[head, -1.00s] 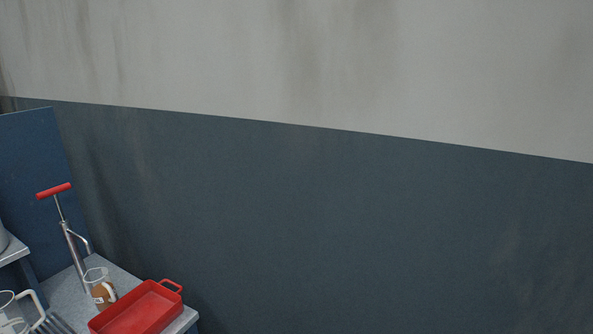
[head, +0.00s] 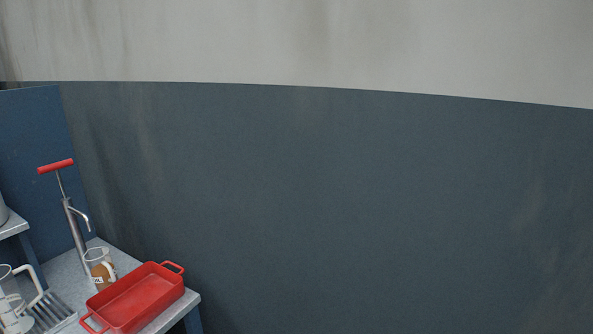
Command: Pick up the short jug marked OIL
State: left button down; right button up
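A short clear jug (head: 98,257) with a pale handle, brown liquid and a small white label stands upright on the grey bench, left of the red tray. The label is too small to read. A larger clear jug (head: 12,305) with a white handle stands at the lower left, partly cut by the picture's left edge; no marking on it can be read. Neither of my grippers shows in the head view.
A red tray (head: 138,300) with two handles lies on the bench (head: 70,268) close to the short jug. A hand pump (head: 72,225) with a red T-handle stands behind it. A ribbed metal grate (head: 50,312) lies beside the larger jug. Bare wall fills the right.

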aim_at(98, 261)
jog(key=u, duration=1.25)
jog(key=i+l+z, duration=0.15)
jog(key=z, duration=0.25)
jog(key=i+l+z, duration=0.2)
jog(key=l+z, duration=0.25)
jog(key=i+z, duration=0.2)
jog(key=z, duration=0.2)
